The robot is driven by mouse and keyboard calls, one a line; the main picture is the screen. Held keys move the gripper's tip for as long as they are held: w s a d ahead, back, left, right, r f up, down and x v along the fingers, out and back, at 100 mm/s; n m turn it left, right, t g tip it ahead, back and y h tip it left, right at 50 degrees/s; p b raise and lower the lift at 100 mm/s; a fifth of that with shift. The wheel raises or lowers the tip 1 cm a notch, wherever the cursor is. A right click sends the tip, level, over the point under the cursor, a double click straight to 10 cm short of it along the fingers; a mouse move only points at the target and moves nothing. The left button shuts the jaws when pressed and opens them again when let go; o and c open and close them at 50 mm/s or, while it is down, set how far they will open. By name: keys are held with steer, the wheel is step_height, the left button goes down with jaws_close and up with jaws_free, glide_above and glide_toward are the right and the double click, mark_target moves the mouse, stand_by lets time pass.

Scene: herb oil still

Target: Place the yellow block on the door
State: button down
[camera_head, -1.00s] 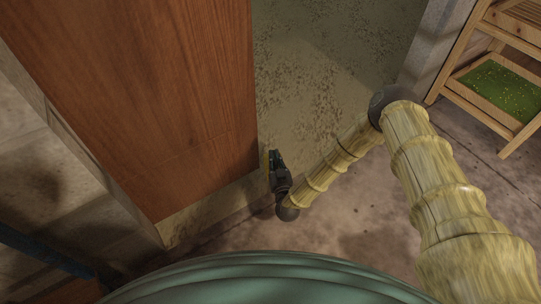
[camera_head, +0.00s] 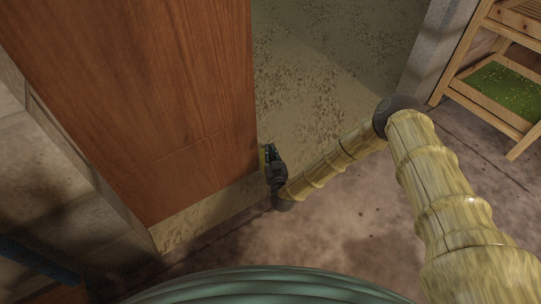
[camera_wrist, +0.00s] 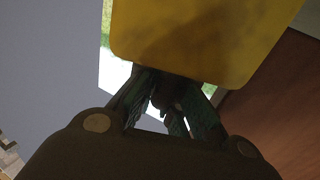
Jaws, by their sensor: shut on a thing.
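The door (camera_head: 150,100) is a large brown wooden panel at the left of the head view, and it also shows at the right of the wrist view (camera_wrist: 275,110). The yellow block (camera_wrist: 205,35) fills the top middle of the wrist view. I cannot tell whether the block touches the door. The fingertips are partly hidden behind the block in the wrist view.
A wooden shelf rack (camera_head: 490,85) with a green tray (camera_head: 505,88) stands at the right. A grey post (camera_head: 432,45) is beside it. A stone wall (camera_head: 50,200) stands at the left.

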steer(key=shift+f, duration=0.1)
stand_by(0.3)
steer(key=c, duration=1.6)
jaws_free()
